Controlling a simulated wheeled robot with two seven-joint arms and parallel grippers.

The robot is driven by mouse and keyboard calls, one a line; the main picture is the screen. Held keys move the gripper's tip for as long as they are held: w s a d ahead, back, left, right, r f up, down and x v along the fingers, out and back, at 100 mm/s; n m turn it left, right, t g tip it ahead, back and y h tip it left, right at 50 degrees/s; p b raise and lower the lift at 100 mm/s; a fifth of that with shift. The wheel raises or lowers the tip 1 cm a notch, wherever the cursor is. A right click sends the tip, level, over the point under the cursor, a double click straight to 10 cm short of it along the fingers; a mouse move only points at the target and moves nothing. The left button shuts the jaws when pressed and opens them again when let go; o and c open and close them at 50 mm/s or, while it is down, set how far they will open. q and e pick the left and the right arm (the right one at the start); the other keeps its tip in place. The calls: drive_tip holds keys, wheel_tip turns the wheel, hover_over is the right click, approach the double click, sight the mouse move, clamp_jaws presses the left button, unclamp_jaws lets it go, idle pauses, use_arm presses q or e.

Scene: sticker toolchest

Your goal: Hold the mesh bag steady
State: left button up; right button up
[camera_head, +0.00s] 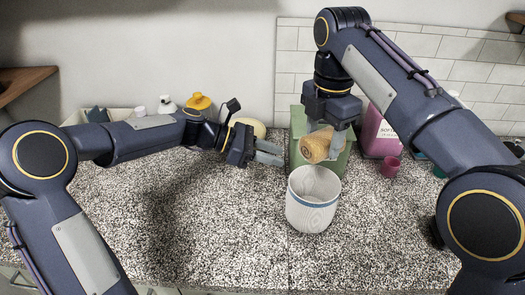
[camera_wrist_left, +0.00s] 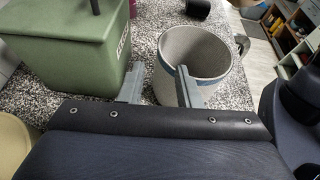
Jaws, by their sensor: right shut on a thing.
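My left gripper (camera_head: 269,153) is open and empty, up and to the left of the bag in the head view. Whether a finger touches the bag is unclear. My right gripper (camera_head: 322,138) is shut on a tan, rounded item (camera_head: 315,149) above the bag's opening.
A green box (camera_head: 298,125) stands behind the bag. The front counter (camera_head: 200,235) is clear.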

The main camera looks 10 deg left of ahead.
use_arm(q)
drive_tip(key=x, duration=0.9)
drive_tip(key=shift+d+f, duration=0.1)
drive_tip(key=shift+d, duration=0.1)
idle(0.6)
clamp_jaws()
